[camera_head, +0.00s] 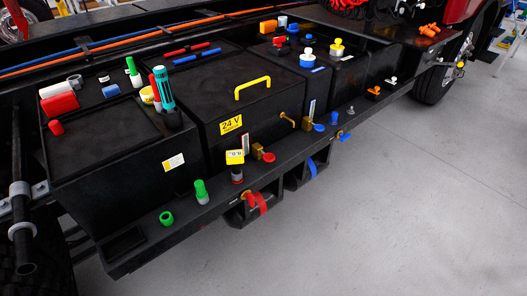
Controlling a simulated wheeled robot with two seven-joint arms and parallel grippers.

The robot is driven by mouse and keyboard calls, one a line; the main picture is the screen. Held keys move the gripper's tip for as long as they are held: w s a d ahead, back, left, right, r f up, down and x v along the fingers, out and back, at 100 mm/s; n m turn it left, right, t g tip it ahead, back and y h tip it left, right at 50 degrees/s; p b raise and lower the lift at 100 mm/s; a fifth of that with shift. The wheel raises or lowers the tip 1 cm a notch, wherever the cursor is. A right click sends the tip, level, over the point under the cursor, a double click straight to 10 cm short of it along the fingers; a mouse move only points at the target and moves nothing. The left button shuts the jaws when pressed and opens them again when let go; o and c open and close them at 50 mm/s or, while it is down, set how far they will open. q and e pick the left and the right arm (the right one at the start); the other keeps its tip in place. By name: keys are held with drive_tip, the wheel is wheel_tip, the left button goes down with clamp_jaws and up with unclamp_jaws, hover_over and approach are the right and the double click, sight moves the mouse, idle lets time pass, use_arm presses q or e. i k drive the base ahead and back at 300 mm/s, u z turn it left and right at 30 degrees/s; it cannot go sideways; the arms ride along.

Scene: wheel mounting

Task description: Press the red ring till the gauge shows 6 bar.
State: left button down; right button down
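No gripper of mine shows in the head view. A small yellow box with a pale display (235,157) stands on a dark post on the black ledge at the front of the chassis; it looks like a gauge, but its reading is too small to tell. A thin red band (237,181) shows at the foot of that post. A larger red ring-like part (262,203) sits on a dark bracket below the ledge, beside a yellow piece. I cannot tell which of the two is the task's red ring.
Green caps (201,192) stand on the ledge left of the yellow box. A brass valve with a red handle (263,153) is to its right. A blue ring-like part (312,168) hangs further right. Black boxes (285,97) rise behind. The grey floor (400,220) in front is clear.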

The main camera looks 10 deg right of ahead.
sight(268, 157)
drive_tip(key=u, duration=0.3)
drive_tip(key=i, duration=1.15)
drive_tip(key=z, duration=0.45)
